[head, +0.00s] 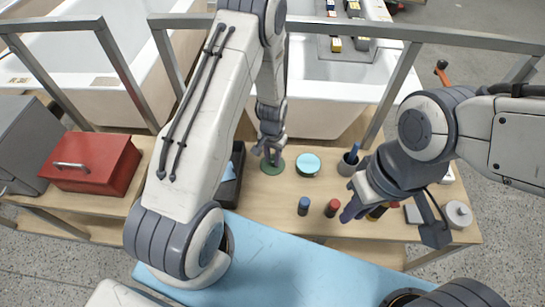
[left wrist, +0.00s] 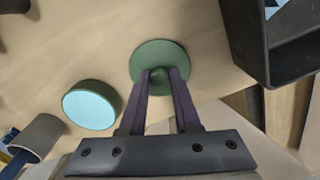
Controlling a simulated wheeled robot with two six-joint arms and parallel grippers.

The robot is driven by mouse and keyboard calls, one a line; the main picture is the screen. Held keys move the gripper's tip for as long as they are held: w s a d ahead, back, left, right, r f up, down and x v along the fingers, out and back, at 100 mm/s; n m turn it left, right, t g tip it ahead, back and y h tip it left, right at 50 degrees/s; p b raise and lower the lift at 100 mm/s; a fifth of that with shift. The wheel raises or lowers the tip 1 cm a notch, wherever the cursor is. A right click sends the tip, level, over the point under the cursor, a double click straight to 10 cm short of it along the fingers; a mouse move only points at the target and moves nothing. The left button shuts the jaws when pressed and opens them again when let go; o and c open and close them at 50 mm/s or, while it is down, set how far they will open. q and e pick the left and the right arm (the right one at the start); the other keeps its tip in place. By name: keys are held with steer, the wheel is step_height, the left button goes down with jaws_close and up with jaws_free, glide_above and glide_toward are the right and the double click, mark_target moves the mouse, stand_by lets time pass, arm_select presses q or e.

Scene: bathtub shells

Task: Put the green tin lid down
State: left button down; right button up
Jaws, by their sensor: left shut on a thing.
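The green tin lid (head: 272,166) is a round dark green disc with a small knob, near the far edge of the wooden table. In the left wrist view the lid (left wrist: 160,62) lies between the fingertips, and my left gripper (left wrist: 159,76) is shut on its knob. The lid looks level and at or close above the tabletop; I cannot tell if it touches. A green tin (head: 307,165) with a light blue top stands just right of the lid, apart from it. My right gripper (head: 352,208) is over the right part of the table; its fingers are not clear.
A black bin (head: 231,178) stands just left of the lid. A red toolbox (head: 92,163) is at the far left. A cup with a blue-handled tool (head: 347,165), a blue-capped jar (head: 304,206) and a red-capped jar (head: 331,208) stand to the right. A light blue mat (head: 285,265) lies in front.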

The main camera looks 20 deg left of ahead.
mark_target(273, 160)
arm_select(q)
steer(key=c, duration=0.6)
jaws_free()
steer(key=shift+f, duration=0.1)
steer(key=shift+w+r, duration=0.1)
steer(key=shift+r, duration=0.5)
step_height(273, 160, up, 11)
steer(key=s+d+r+m, duration=0.2)
steer(key=s+d+r, duration=0.3)
steer(key=d+r, duration=0.3)
steer(key=s+d+r+m, duration=0.1)
steer(key=s+d+r, duration=0.1)
steer(key=s, duration=0.4)
steer(key=s+d+r+m, duration=0.1)
steer(key=s+d+r, duration=0.1)
steer(key=s, duration=0.4)
steer(key=s+d+r+m+h, duration=0.1)
steer(key=s+d+r+m, duration=0.1)
steer(key=s+r, duration=0.2)
steer(key=shift+s+r, duration=0.2)
steer(key=shift+s, duration=0.55)
steer(key=shift+s+r, duration=0.15)
steer(key=shift+s, duration=0.55)
